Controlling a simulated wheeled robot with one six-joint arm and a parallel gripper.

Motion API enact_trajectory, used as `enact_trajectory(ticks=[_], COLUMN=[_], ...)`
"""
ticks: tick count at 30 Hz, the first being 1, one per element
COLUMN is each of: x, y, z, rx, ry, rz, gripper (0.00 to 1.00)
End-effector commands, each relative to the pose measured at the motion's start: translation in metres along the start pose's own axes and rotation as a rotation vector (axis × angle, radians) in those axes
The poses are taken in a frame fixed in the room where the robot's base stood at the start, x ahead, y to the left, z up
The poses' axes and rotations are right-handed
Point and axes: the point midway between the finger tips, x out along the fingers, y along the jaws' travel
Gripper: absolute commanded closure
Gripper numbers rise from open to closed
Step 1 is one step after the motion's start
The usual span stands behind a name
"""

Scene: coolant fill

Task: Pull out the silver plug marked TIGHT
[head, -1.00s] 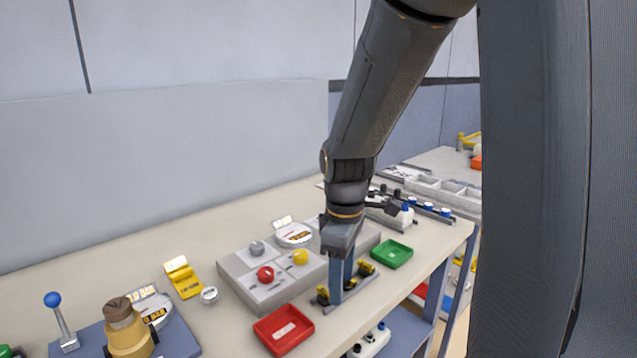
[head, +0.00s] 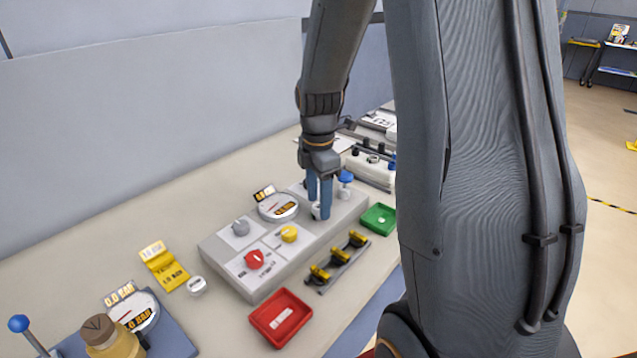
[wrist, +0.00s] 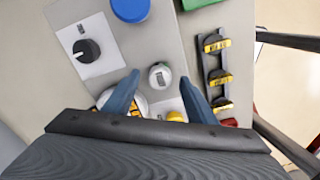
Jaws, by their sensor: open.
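A silver plug (wrist: 160,76) with a small, unreadable dark mark on its top sits on the light grey panel (wrist: 185,55). It shows in the wrist view between and slightly beyond my open fingertips. My gripper (wrist: 159,82) points down over the panel with nothing held. In the head view my gripper (head: 319,212) stands at the panel's right part, and the silver plug (head: 315,211) is partly hidden by the fingers. I cannot tell whether the fingers touch it.

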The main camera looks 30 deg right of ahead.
Motion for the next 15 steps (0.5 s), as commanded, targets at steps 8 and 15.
enact_trajectory(ticks=[8,15], x=[0.018,0.018], y=[0.000,0.000], z=[0.001,0.001], rx=[0.003,0.003], ry=[0.000,0.000], rz=[0.000,0.001], gripper=[0.49,0.49])
